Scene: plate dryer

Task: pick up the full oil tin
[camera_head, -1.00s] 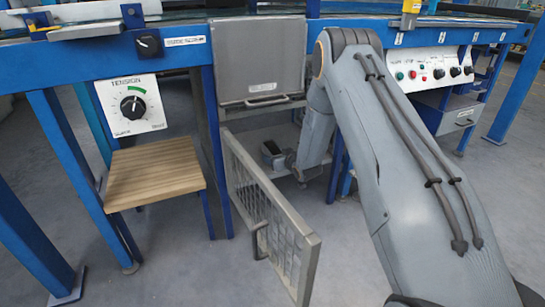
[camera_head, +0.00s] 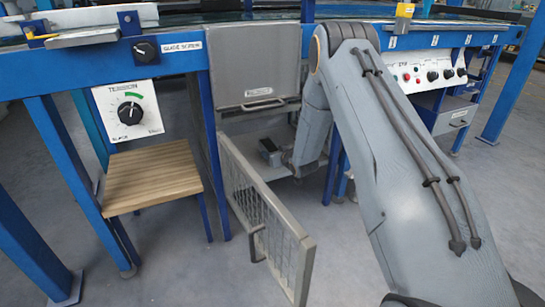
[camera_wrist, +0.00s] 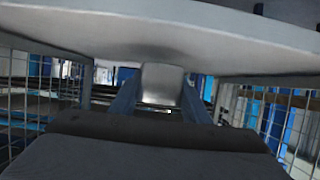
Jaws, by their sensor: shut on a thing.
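In the wrist view a small pale grey metal object (camera_wrist: 162,80), which looks like the oil tin, stands between the two blue-grey fingers of my gripper (camera_wrist: 160,103). The fingers are shut on it from both sides. Its label and base are hidden, so I cannot read whether it is full. In the head view my gripper (camera_head: 270,152) is a small dark shape low inside the open bay under the machine, behind the mesh door. The tin cannot be made out there.
The mesh door (camera_head: 306,262) hangs open in front of the bay. A grey panel (camera_head: 258,62) hangs above it. In the wrist view a broad pale surface (camera_wrist: 230,40) lies close overhead, with mesh at both sides. A wooden-topped stool (camera_head: 150,180) stands left; floor in front is clear.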

